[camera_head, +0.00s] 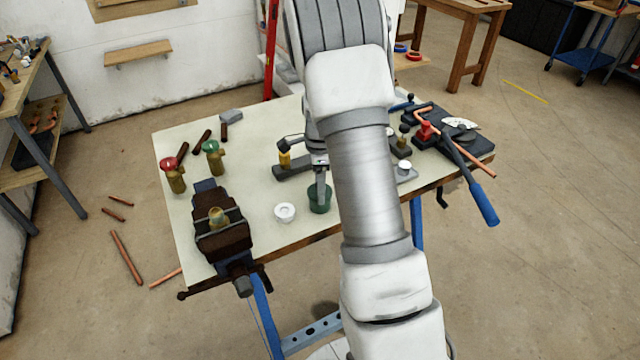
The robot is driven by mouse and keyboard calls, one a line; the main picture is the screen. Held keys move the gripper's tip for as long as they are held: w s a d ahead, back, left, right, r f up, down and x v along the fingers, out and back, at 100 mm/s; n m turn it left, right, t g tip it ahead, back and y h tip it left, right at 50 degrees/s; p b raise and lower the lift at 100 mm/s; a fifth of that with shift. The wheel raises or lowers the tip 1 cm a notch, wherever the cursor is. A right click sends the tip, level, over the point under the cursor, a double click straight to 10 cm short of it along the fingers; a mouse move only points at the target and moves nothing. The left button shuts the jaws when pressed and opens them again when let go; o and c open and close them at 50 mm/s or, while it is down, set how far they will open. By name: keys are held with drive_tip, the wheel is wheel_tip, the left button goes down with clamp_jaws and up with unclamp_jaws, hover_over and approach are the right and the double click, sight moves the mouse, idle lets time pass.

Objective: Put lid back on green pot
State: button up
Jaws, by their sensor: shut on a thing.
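The green pot (320,202) stands upright on the workbench near its front edge. My gripper (321,184) points down directly over the pot, with its fingertips at the pot's top. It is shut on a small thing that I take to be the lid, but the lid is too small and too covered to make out. I cannot tell whether it touches the pot's rim. My arm hides the bench to the right of the pot.
A white round piece (285,212) lies just left of the pot. A vise (220,225) and two valve-topped brass pieces (214,158) stand further left. A pipe bender with a blue handle (484,206) overhangs the right edge of the workbench (262,235).

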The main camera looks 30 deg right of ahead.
drive_tip(key=o, duration=1.2)
drive_tip(key=shift+r+p, duration=2.55)
drive_tip(key=shift+r, duration=1)
clamp_jaws()
